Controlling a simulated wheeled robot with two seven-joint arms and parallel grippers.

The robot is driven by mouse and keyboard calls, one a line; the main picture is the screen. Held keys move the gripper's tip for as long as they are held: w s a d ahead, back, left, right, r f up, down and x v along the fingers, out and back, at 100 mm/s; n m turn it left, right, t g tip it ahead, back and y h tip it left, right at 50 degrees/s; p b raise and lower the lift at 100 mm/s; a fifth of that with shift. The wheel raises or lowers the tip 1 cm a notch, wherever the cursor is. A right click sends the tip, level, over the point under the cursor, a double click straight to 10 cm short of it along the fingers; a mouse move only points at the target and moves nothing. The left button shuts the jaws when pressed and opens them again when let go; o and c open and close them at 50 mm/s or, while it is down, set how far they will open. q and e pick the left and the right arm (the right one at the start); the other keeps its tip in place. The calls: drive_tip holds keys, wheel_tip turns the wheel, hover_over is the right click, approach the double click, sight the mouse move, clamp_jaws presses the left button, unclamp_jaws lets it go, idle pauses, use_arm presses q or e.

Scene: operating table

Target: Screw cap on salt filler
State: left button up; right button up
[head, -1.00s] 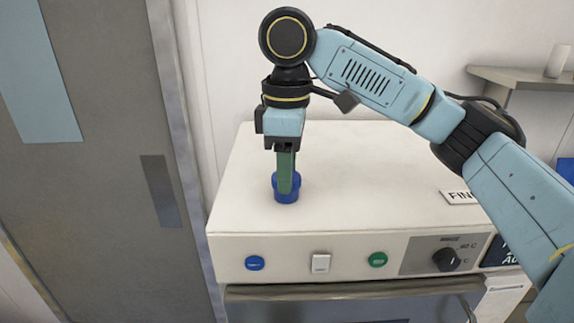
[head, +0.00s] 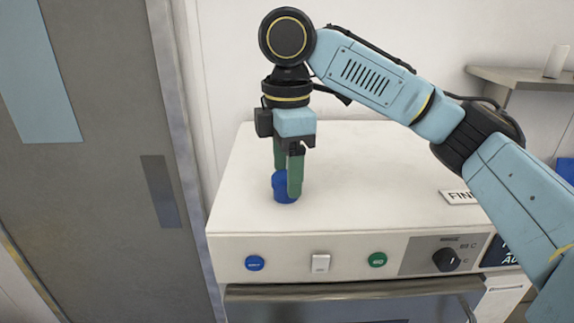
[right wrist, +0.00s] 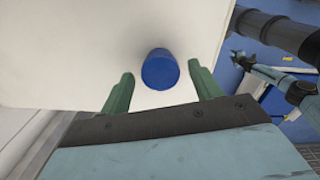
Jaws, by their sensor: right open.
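The blue round cap (head: 281,187) sits on the white top of the machine, near its left front part; I cannot see whether a filler opening lies under it. My right gripper (head: 286,178) points straight down over the cap, its green fingers apart on either side of it, with one finger partly in front of the cap. In the right wrist view the cap (right wrist: 160,70) stands between the two open fingers, with a visible gap to each.
The machine's white top (head: 365,185) is otherwise clear except for a label at the right edge. Its front panel carries a blue button (head: 255,263), a white switch (head: 320,263), a green button (head: 377,260) and a black knob (head: 446,260). A grey door (head: 105,170) stands at left.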

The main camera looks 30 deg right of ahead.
drive_tip(key=shift+n, duration=1.1)
drive_tip(key=shift+n, duration=0.9)
drive_tip(key=n, duration=0.5)
drive_tip(key=c, duration=1)
drive_tip(key=shift+m, duration=1.7)
drive_tip(key=shift+m, duration=1.8)
